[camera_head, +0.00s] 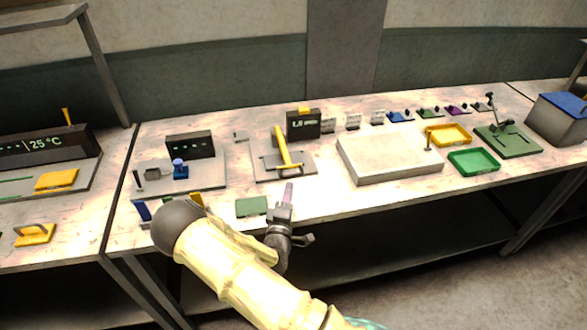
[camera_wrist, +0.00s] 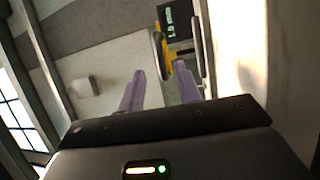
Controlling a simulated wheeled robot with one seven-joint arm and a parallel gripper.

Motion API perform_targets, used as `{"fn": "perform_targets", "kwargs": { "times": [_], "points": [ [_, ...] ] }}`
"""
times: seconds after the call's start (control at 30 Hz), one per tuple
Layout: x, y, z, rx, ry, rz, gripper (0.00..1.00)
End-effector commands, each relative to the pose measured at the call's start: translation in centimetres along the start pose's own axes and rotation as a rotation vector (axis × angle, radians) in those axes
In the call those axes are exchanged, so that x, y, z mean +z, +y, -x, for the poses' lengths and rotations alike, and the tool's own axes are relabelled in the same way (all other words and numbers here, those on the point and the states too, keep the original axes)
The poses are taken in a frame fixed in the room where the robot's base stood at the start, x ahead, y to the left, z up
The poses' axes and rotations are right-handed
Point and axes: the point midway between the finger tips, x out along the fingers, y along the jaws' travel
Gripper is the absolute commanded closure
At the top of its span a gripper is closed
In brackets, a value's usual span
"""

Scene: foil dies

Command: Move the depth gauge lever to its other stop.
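A grey plate (camera_head: 262,172) on the bench carries a yellow bar-shaped lever (camera_head: 284,152) and a dark display box (camera_head: 303,124) with small lit characters that seem to read in mm. I take this to be the depth gauge. In the wrist view the yellow part (camera_wrist: 168,45) and the dark display (camera_wrist: 178,18) show beyond the fingers. My gripper (camera_head: 287,192) is over the front of the bench, in front of the plate and apart from the lever. In the wrist view my gripper (camera_wrist: 160,88) has two purple fingers spread with nothing between them.
Left of the plate stands another station with a dark display (camera_head: 190,145) and a blue knob (camera_head: 180,168). A large pale block (camera_head: 388,158) is to the right, then yellow (camera_head: 449,135) and green (camera_head: 473,162) trays. A green pad (camera_head: 251,206) lies near the front edge.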

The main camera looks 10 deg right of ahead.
Motion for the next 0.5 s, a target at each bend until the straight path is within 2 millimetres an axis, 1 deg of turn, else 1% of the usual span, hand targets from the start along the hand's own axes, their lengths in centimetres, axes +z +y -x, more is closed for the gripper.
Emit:
{"fn": "perform_targets", "kwargs": {
  "times": [0.03,0.3,0.4,0.5],
  "points": [
    [0.1,0.2,-1.0,0.001,-0.001,0.0,0.66],
    [0.1,0.3,-5.8,0.002,-0.002,-0.001,0.66],
    [0.0,0.2,-7.3,0.002,-0.001,0.0,0.66],
    [0.0,0.1,-8.4,0.0,0.0,0.0,0.66]
  ]
}}
